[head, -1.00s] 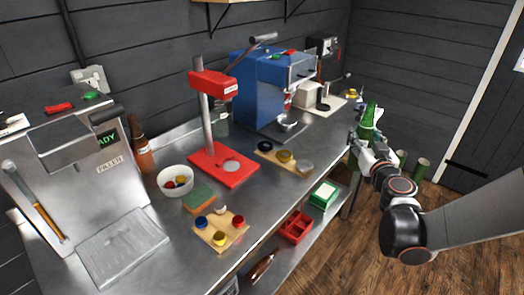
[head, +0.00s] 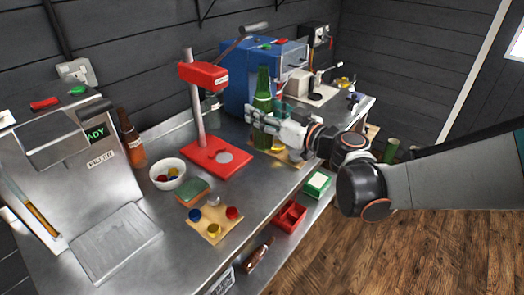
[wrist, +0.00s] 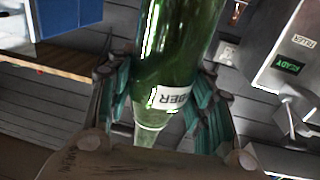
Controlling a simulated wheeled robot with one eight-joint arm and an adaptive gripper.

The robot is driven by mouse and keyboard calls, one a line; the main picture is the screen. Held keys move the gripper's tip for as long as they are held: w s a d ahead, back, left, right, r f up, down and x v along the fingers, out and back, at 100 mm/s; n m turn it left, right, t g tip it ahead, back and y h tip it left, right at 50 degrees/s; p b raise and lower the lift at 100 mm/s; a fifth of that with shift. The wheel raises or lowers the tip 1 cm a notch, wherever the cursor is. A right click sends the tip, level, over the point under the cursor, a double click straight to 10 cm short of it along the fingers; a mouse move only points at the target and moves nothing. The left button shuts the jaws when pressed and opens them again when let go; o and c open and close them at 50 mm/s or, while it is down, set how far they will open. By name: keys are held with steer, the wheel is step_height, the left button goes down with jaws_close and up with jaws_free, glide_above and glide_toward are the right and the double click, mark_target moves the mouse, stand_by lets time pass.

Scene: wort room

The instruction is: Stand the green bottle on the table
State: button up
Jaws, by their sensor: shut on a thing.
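The green bottle (head: 262,98) is upright in my gripper (head: 262,124), over the metal table (head: 150,205) near the wooden board with round pieces. I cannot tell whether its base touches anything. In the wrist view the green bottle (wrist: 178,50) fills the middle, with a white label, and my gripper's fingers (wrist: 165,105) close on it from both sides. My gripper hides part of the board below the bottle.
A red press (head: 215,155) stands left of the bottle and a blue machine (head: 250,75) behind it. A white bowl (head: 154,178), a sponge (head: 192,191), a board of coloured caps (head: 203,229) and a brown bottle (head: 131,140) are farther left. Bare metal shows between the press and the front edge.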

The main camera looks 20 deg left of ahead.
step_height(320, 180, down, 16)
steer(key=b, duration=0.6)
steer(key=shift+f, duration=0.25)
steer(key=o, duration=1.5)
steer(key=shift+f, duration=0.1)
